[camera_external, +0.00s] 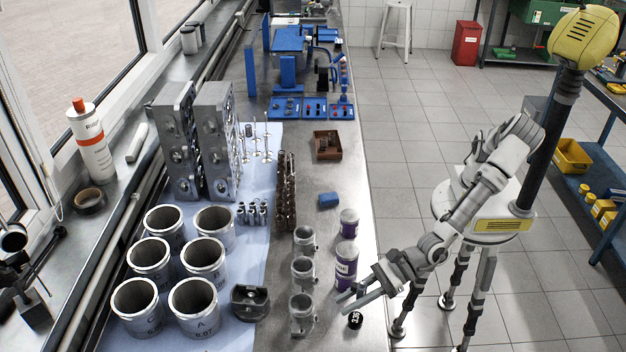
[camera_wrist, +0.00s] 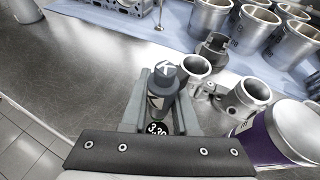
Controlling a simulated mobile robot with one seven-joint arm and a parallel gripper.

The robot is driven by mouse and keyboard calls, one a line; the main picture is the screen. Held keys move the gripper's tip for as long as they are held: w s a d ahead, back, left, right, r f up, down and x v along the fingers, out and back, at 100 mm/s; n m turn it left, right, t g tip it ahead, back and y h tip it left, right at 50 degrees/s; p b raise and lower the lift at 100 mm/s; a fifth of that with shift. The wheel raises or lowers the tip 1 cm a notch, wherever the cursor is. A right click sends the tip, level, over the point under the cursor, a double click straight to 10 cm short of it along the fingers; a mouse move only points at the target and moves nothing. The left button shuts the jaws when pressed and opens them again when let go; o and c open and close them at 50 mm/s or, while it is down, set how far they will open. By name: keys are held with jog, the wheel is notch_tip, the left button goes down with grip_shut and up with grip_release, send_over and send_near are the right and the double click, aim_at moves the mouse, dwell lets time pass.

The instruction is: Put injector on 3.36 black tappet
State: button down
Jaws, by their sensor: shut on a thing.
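A dark grey stepped cylinder (camera_wrist: 165,74) with a pale mark on its top, apparently the injector, is between the fingers of my gripper (camera_wrist: 160,98) in the wrist view. The gripper is shut on it. The black tappet (camera_wrist: 157,128) with a white number on its round face shows just below it; the digits are hard to read there. In the external view the tappet (camera_external: 355,320) stands near the bench's right edge, its number looking like 3.36. My gripper (camera_external: 352,293) is close above it. The held injector is hard to make out there.
Metal housings (camera_external: 302,315) stand just left of the gripper. Purple cans (camera_external: 346,258) stand behind it. A dark piston (camera_external: 250,302) and several cylinder liners (camera_external: 195,310) are farther left. The bench (camera_external: 335,180) has clear surface around a blue block (camera_external: 328,200).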

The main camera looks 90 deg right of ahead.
jog(key=shift+f+b, duration=0.3)
jog(key=shift+f, duration=2.85)
jog(key=shift+f, duration=0.15)
jog(key=c, duration=0.7)
grip_release()
jog(key=shift+s+r, duration=0.1)
jog(key=shift+r, duration=0.15)
jog(key=v, duration=1.1)
jog(key=shift+s+d, duration=0.25)
jog(key=shift+s, duration=0.1)
